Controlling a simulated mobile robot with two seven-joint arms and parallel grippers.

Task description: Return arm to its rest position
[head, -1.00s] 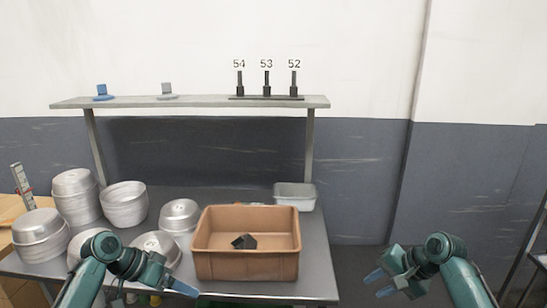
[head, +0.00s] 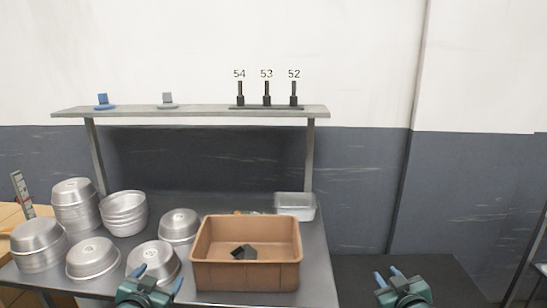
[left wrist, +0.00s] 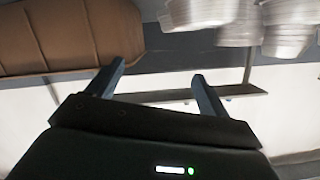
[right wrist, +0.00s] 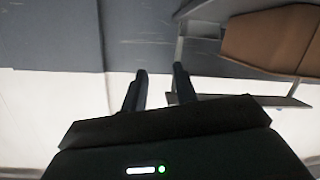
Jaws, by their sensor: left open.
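My left gripper (head: 158,278) is low in the head view, in front of the table's near edge, with its blue fingertips apart and pointing up. Its fingers also show spread and empty in the left wrist view (left wrist: 158,80). My right gripper (head: 388,274) is low at the right in the head view, clear of the table, with its two fingers apart. In the right wrist view its fingers (right wrist: 160,75) stand a little apart with nothing between them.
A brown bin (head: 245,276) holding a dark block (head: 244,252) stands on the metal table (head: 318,270). Several metal pans (head: 92,258) stand at the left, some stacked. A grey container (head: 295,206) is at the back right. A shelf (head: 190,112) spans above.

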